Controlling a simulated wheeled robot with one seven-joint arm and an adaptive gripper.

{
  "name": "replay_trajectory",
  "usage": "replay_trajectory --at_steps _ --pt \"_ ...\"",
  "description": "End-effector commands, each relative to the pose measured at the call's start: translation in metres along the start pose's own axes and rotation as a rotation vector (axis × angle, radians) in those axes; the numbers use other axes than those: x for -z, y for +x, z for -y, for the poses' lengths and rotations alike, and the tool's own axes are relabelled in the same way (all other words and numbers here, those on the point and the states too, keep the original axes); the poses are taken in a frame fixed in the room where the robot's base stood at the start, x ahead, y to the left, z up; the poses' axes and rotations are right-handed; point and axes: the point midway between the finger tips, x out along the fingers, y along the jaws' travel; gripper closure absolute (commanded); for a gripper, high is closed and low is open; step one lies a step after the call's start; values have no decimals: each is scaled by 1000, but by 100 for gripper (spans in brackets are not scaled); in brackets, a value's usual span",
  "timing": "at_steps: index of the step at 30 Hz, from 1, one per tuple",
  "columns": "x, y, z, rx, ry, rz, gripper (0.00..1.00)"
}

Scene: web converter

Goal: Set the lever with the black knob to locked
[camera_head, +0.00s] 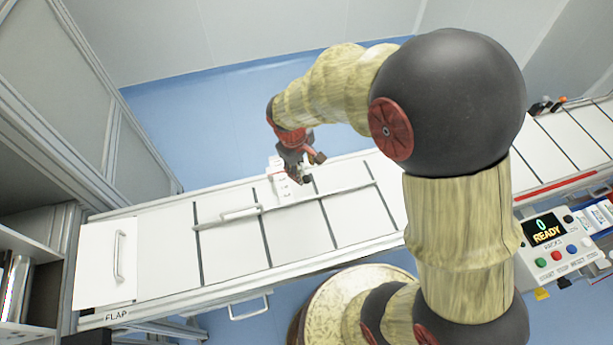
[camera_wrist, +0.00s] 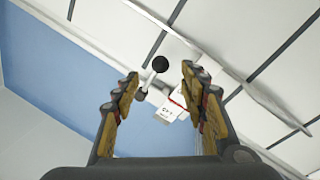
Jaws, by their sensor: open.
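The lever's round black knob (camera_wrist: 160,64) shows in the wrist view on a short pale metal stem (camera_wrist: 149,80). A white labelled block (camera_wrist: 172,110) is beside the lever. In the head view the white block (camera_head: 281,185) stands at the far side of the white machine top, and the black knob (camera_head: 307,179) is a small dark spot at its right. My gripper (camera_wrist: 157,72) is open, with its two fingers on either side of the knob in the picture. I cannot tell the depth between them. In the head view my gripper (camera_head: 303,168) is just above the block.
A long metal rail (camera_head: 320,196) runs along the white panels by the block. A flap with a handle (camera_head: 119,256) is at the left end. A control panel reading READY (camera_head: 545,231) is at the right. Blue floor (camera_head: 190,125) is open behind the machine.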

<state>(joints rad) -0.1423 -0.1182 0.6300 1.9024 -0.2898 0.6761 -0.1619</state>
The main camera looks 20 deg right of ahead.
Motion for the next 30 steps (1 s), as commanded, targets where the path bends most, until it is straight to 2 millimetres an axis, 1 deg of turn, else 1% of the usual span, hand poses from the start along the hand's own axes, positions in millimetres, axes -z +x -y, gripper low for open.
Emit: replay_trajectory --at_steps 1,6,12,18,25,30 --pt "0 8 0 1 1 2 57" --pt "-1 36 0 1 3 2 57" --pt "-1 60 0 2 3 2 57" --pt "0 68 0 1 4 -2 57" --pt "0 68 0 1 4 -1 57" --pt "0 68 0 1 4 -1 67"
